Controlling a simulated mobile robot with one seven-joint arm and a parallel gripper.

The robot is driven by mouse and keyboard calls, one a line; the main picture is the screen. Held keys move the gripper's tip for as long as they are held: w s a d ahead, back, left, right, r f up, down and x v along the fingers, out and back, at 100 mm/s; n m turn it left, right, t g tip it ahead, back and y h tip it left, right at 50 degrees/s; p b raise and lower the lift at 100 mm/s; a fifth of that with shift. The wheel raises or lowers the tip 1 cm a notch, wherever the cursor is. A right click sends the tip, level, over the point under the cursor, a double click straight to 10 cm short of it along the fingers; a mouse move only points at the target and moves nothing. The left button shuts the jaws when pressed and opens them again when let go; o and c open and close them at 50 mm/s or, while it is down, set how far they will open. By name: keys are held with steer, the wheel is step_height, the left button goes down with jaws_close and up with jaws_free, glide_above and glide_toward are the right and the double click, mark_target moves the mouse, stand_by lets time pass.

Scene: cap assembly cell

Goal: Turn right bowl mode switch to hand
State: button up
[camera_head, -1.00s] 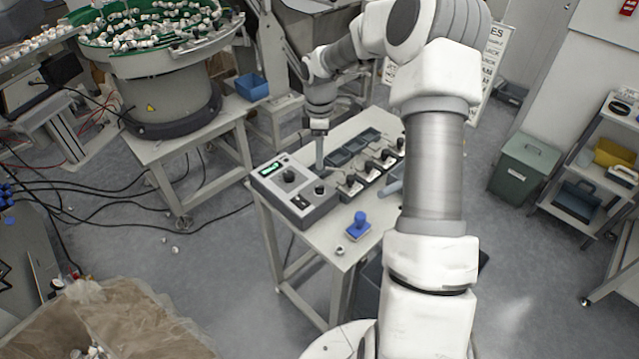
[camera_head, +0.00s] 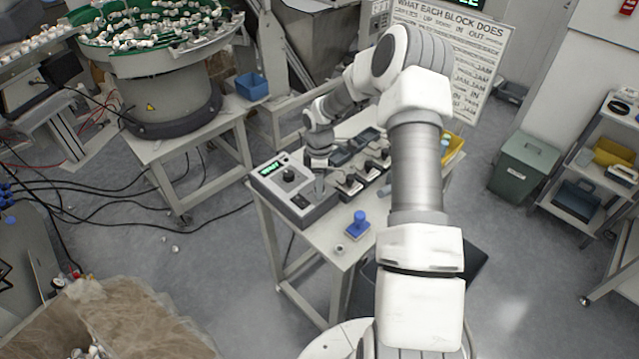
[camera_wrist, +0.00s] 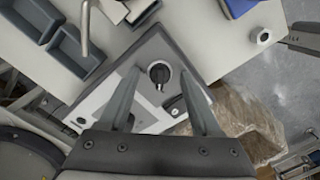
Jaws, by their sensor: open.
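The grey control box (camera_head: 272,178) with a lit green display sits on the work table. In the wrist view that round black knob (camera_wrist: 159,73) lies between the tips of the two fingers of my open gripper (camera_wrist: 158,78). I cannot tell whether the fingers touch it. The switch's labels are too small to read.
A blue-handled stamp (camera_head: 359,222) and a small metal nut (camera_head: 339,248) stand in front of the box. A large bowl feeder (camera_head: 165,90) stands at the back left.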

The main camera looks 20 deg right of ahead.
jaws_close()
steer(key=shift+m+b, duration=0.3)
steer(key=m+b, duration=0.2)
steer(key=m, duration=0.1)
steer(key=shift+f+m, duration=0.1)
steer(key=shift+m, duration=0.3)
steer(key=m+b, duration=0.2)
steer(key=m, duration=0.2)
steer(key=m+b, duration=0.2)
steer(key=m, duration=0.3)
steer(key=shift+m+b, duration=0.55)
steer(key=shift+m, duration=1.65)
